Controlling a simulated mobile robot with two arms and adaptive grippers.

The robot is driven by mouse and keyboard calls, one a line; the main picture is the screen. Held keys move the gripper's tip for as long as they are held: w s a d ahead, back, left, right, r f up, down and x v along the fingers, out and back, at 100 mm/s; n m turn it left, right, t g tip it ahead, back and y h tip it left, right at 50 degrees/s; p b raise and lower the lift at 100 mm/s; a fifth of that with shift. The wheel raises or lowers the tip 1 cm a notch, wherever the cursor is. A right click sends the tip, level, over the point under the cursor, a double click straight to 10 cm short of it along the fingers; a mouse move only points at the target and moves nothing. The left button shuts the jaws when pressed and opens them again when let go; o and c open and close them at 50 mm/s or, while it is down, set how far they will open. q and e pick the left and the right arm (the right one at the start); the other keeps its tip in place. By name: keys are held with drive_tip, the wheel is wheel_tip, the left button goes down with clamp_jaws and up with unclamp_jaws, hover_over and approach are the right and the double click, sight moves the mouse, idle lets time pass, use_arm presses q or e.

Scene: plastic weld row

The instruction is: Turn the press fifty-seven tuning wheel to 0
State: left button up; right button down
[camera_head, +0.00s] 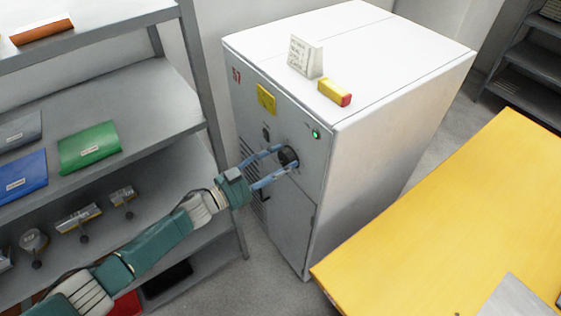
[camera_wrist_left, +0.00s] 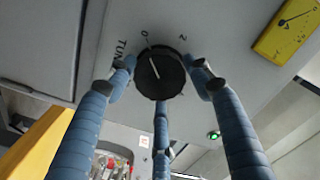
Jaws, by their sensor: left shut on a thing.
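The tuning wheel (camera_head: 289,155) is a black round knob on the front of the grey cabinet marked 57 (camera_head: 285,205). In the left wrist view the wheel (camera_wrist_left: 160,74) has a white pointer line. The line points up and slightly left, roughly toward the printed 0 (camera_wrist_left: 146,37); a 2 (camera_wrist_left: 183,38) is printed to the right. My left gripper (camera_head: 283,160) is shut on the wheel, with its blue fingers around the rim. Part of the wheel's edge is hidden behind the fingertips. My right gripper is not in view.
A green lamp (camera_head: 316,134) is lit beside the wheel, and a yellow label (camera_head: 266,99) sits above it. A white sign (camera_head: 305,57) and a yellow-red block (camera_head: 334,92) stand on the cabinet. Grey shelves (camera_head: 150,95) are left; a yellow table (camera_head: 460,210) is right.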

use_arm(q)
drive_tip(key=shift+w+a+f+n, duration=0.2)
drive_tip(key=shift+a+n, duration=0.1)
drive_tip(key=o, duration=1.1)
drive_tip(key=shift+w+f, duration=0.1)
drive_tip(key=shift+f, duration=0.05)
drive_tip(key=shift+s+a, duration=0.3)
drive_tip(key=shift+s, duration=0.1)
drive_tip(key=v, duration=1.1)
drive_tip(key=shift+a, duration=0.1)
drive_tip(key=shift+w, duration=0.1)
